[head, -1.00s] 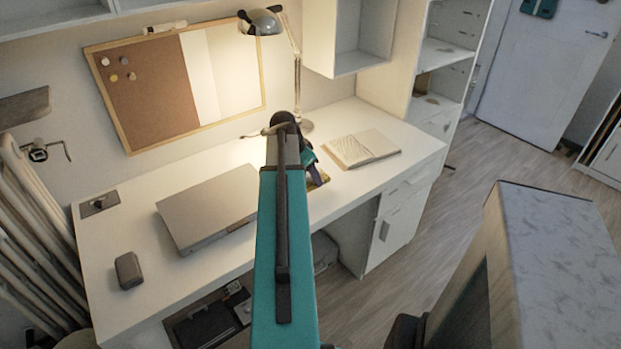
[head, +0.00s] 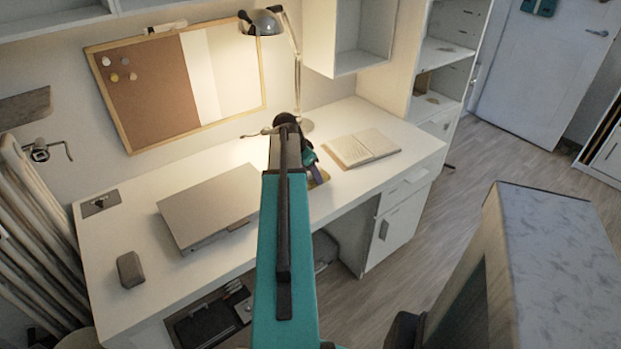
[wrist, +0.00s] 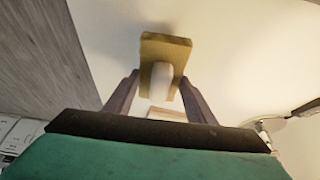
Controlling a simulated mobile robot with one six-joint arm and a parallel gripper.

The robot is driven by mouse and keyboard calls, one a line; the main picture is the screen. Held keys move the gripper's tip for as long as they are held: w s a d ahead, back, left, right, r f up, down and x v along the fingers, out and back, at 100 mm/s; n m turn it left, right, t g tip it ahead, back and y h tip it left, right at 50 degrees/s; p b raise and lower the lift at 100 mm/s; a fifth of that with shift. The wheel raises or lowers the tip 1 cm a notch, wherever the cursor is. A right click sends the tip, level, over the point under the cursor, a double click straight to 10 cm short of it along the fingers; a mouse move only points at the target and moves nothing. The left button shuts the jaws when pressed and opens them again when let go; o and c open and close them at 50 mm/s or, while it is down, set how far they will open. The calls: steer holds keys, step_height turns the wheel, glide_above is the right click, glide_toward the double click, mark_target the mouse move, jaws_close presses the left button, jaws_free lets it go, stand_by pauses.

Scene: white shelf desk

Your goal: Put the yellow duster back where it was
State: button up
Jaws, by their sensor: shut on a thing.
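The yellow duster (wrist: 166,48) is in the wrist view, a yellow pad with a pale block on it. My gripper (wrist: 160,82) is shut on the duster, with one finger on each side of the pale block. In the head view my gripper (head: 312,168) is over the right middle of the white desk (head: 130,235), mostly hidden behind my teal arm. Only a small yellow bit of the duster (head: 323,179) shows there. I cannot tell whether the duster touches the desk.
An open book (head: 362,149) lies right of my gripper and a closed laptop (head: 205,205) left of it. A desk lamp (head: 296,75) stands behind. A cork-and-white board (head: 150,85) hangs on the wall. A grey box (head: 130,270) sits at front left. The desk's front edge is near.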

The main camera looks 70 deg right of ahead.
steer(key=shift+f, duration=0.85)
steer(key=shift+f, duration=0.15)
steer(key=o, duration=1)
steer(key=shift+b+v, duration=0.4)
steer(key=shift+v, duration=5.75)
steer(key=shift+s+d, duration=0.1)
steer(key=shift+s, duration=0.15)
